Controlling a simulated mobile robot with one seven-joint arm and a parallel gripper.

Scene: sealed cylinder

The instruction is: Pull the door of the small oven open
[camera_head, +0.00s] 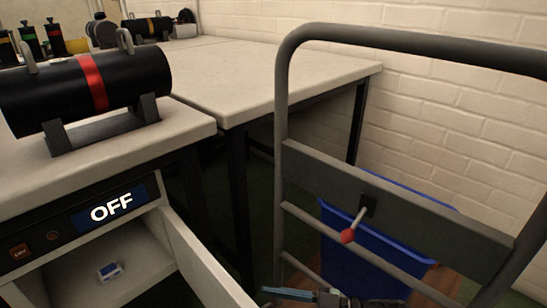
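The small oven is the box under the left table, with a display reading OFF (112,204) on its front panel. Its door (203,265) is a pale panel at the right side of the opening. It stands swung outward, so the grey interior (85,270) shows. What seems to be my gripper (312,294) shows at the bottom edge, right of the door and cut off by the frame. I cannot tell whether its fingers are apart or whether it touches the door.
A black cylinder with a red band (92,82) rests on a stand on the table above. A grey tubular frame (283,120) with a red-knobbed lever (349,235) stands at right, before a blue bin (350,265). The middle tabletop (250,75) is mostly clear.

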